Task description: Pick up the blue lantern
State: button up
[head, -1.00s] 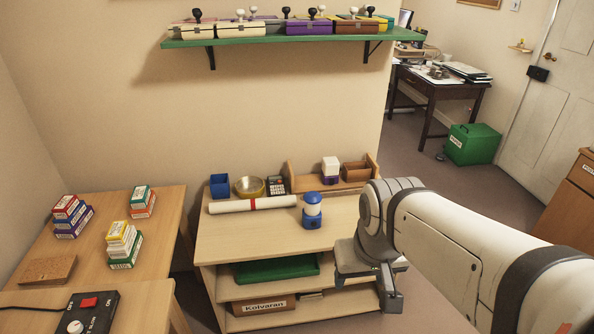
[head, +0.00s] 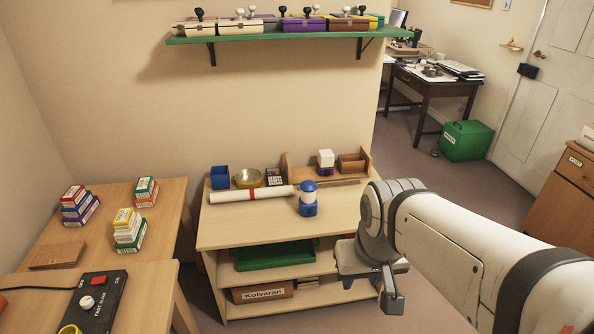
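The blue lantern (head: 308,199) stands upright on the top of the wooden shelf unit (head: 235,230). It has a blue base, a pale middle and a blue cap. My gripper (head: 385,283) is at the right front of the unit, to the right of the lantern and lower in the picture, apart from it. One finger shows pointing down. The rest of the gripper is partly hidden by its own body, so its opening cannot be made out.
A white roll with a red band (head: 251,194) lies left of the lantern. Behind are a blue box (head: 220,177), a bowl (head: 248,178), a calculator (head: 275,177) and a wooden rack (head: 332,178). A green wall shelf (head: 270,37) hangs above. The unit's front top is clear.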

aim_at(307, 199)
jog(key=z, duration=0.25)
jog(key=i, duration=1.35)
jog(key=u, duration=0.8)
jog(key=k, duration=0.8)
jog(key=u, duration=0.2)
jog(key=i, duration=0.85)
jog(key=z, duration=0.05)
